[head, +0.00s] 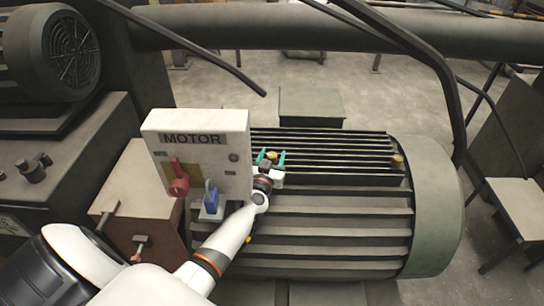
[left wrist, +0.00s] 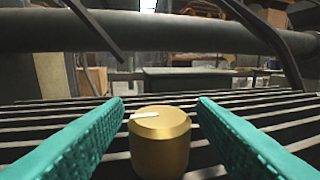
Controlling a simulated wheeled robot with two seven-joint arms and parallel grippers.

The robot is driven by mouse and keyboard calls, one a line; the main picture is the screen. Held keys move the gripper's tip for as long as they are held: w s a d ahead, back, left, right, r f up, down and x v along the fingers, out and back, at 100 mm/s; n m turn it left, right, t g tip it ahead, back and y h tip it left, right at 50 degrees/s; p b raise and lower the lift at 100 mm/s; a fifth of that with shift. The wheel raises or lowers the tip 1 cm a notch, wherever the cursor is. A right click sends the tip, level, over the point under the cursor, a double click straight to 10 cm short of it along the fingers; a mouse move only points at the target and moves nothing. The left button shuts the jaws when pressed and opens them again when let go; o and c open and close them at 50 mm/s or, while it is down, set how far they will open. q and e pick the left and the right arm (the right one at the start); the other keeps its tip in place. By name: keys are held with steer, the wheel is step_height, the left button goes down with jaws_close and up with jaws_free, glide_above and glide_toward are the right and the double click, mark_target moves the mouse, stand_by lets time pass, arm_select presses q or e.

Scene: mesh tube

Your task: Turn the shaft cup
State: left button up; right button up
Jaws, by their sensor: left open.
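The shaft cup is a short brass cylinder with a white mark on its top. It stands upright in the left wrist view (left wrist: 160,145), and in the head view the brass cup (head: 272,156) shows small on top of the ribbed motor. My left gripper (head: 271,154) is open, its two teal fingers on either side of the cup. In the left wrist view there are gaps between the cup and both fingers, and the white mark points to the left. My right gripper is not in view.
Another brass piece (head: 397,161) sits at the motor's right. A thick pipe (head: 330,30) and dark cables cross behind.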

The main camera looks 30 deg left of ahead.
arm_select(q)
steer(key=shift+s, duration=0.1)
steer(key=p+v, duration=0.1)
steer(key=v, duration=1.1)
